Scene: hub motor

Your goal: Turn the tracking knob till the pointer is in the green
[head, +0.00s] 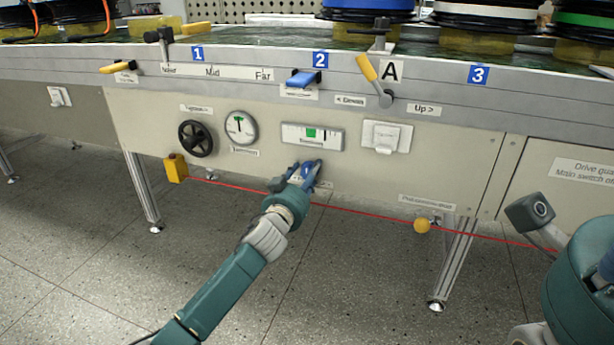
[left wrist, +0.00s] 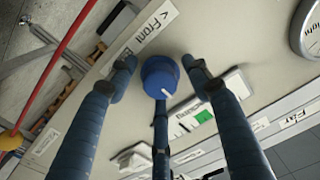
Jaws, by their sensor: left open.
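The blue tracking knob (left wrist: 160,77) with a white mark sits on the beige panel in the left wrist view. My left gripper (left wrist: 160,63) is open, with its blue fingers on either side of the knob and gaps showing between them. In the head view my left gripper (head: 306,170) is at the panel just below the tracking gauge (head: 328,147) and largely covers the knob. The gauge has a green patch (head: 311,133) near its middle; it also shows in the left wrist view (left wrist: 203,116). The pointer is too small to place surely. My right gripper is not in view.
A black handwheel (head: 196,139) and a round dial (head: 240,128) are left of the gauge. A white switch (head: 387,137) is to its right. A red cord (head: 375,211) runs below the panel. Blue (head: 302,79) and yellow (head: 367,68) levers stick out above.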

